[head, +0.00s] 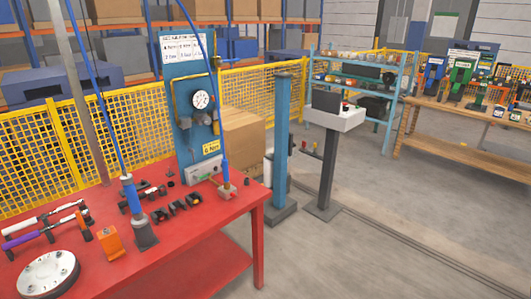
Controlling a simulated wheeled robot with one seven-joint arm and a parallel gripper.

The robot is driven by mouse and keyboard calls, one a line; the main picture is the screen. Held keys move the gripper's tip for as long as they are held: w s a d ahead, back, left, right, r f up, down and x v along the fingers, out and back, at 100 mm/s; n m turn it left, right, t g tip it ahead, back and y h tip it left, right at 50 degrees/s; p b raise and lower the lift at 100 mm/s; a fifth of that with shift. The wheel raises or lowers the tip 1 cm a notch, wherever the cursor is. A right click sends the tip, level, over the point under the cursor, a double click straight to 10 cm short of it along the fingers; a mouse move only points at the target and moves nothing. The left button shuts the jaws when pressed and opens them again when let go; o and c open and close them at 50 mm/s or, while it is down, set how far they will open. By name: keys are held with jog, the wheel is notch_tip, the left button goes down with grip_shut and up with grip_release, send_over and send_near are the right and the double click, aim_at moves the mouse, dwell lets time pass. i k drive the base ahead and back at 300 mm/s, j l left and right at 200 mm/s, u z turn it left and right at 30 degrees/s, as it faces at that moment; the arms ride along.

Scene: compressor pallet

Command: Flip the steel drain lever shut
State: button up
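I cannot make out a steel drain lever for certain in the head view. A blue upright panel (176,68) behind the red table carries a round white gauge (201,100), brass-coloured piping and small grey fittings (187,131) below it. A small fitting with red and dark knobs (308,150) sits low between the blue post and the grey pedestal. It is too small to tell whether either place bears the lever or how it stands. No compressor is clearly seen. My gripper and arm are not in view.
A red table (208,222) at front left holds tools, dark blocks, an orange block (109,242) and a round white plate (48,275). A blue post (282,140) and grey pedestal (328,175) stand mid-view. Yellow mesh fence (30,160) runs behind. Floor (400,235) at right is clear.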

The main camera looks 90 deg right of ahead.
aim_at(191, 150)
jog(key=z, duration=2.4)
jog(key=i+l+u, duration=0.1)
jog(key=i+u, duration=0.25)
jog(key=u, duration=0.15)
jog(key=i+l+u, duration=0.25)
jog(key=u, duration=0.25)
jog(key=i+l+u, duration=0.3)
jog(key=u, duration=0.2)
jog(key=i+l+u, duration=0.15)
jog(key=l+u, duration=0.3)
jog(key=i+l+u, duration=0.1)
jog(key=l+u, duration=0.4)
